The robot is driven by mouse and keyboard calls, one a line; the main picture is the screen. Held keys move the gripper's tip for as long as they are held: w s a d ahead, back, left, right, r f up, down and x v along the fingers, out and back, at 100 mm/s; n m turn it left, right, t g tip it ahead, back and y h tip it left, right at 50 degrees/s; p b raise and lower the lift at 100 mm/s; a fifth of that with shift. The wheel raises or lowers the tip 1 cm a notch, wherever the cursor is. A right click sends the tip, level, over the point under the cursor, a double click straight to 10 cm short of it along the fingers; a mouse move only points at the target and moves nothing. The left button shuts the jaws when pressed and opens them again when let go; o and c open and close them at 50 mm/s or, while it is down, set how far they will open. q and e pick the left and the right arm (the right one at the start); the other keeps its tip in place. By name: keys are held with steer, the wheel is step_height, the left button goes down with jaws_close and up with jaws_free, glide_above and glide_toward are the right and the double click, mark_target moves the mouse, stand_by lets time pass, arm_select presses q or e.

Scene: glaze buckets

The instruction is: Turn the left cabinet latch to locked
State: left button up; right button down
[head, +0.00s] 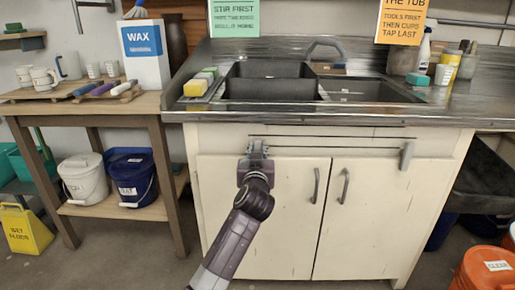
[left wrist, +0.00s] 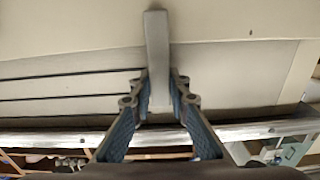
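The left cabinet latch is a grey bar at the top of the white sink cabinet; in the left wrist view the bar (left wrist: 158,40) runs between my fingers, its free end toward the picture's top, away from the counter edge. My left gripper (head: 257,150) is in front of the cabinet's upper left and hides most of this latch in the head view. In the left wrist view its fingertips (left wrist: 159,76) lie close against both sides of the bar and look shut on it. A similar right latch (head: 406,156) hangs down. My right gripper is not in view.
The left door (head: 230,225) and right door (head: 375,225) are closed, with curved handles (head: 316,186) near the middle. The counter edge (head: 330,116) juts above the latches. A wooden shelf table (head: 140,105) with buckets stands at left; an orange bucket (head: 485,270) at lower right.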

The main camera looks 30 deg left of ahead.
arm_select(q)
steer(key=o, duration=0.5)
steer(key=v, duration=1.2)
steer(key=shift+s, duration=0.1)
